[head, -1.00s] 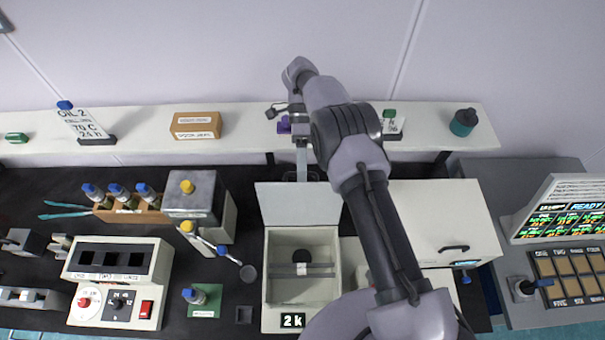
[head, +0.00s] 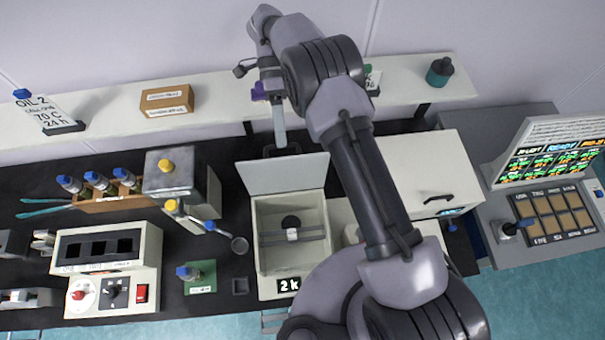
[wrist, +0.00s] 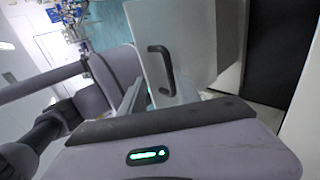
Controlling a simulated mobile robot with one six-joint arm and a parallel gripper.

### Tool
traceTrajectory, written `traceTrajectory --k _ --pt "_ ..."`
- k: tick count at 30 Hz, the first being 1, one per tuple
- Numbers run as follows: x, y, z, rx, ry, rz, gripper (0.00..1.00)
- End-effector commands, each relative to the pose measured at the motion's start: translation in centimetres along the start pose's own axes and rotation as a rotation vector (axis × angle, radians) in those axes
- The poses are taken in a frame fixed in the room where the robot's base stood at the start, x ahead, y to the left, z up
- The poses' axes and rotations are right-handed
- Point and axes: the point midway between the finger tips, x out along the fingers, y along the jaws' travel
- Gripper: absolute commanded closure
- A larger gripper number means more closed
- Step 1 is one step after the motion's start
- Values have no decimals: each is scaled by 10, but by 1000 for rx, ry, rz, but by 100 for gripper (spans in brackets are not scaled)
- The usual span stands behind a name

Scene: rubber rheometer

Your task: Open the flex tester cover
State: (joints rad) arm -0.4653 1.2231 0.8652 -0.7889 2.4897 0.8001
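The flex tester (head: 263,257) is the pale open-topped box with the "2k" label, left of my arm in the head view. Its cover (head: 283,175) stands raised at the back edge, so the bars and dark round part inside show. A dark handle (head: 283,149) shows behind the cover's upper edge. My gripper (head: 280,143) points down behind the cover, close to this handle; contact is unclear. The wrist view shows a pale panel with a black handle (wrist: 161,70), apparently the cover's outer face. The fingers show edge-on, so their opening is unclear.
A white cabinet (head: 405,170) with a black handle stands right of the tester, partly behind my arm.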

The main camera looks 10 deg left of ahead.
Motion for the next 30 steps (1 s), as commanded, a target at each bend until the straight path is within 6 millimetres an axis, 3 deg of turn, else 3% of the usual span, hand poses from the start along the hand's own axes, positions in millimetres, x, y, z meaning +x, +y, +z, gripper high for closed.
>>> traceTrajectory --k 8,21,30 --pt "30 26 -12 3 -3 -3 67" --pt "92 87 -37 3 -3 -4 67" --pt "104 100 -42 3 -3 -3 67"
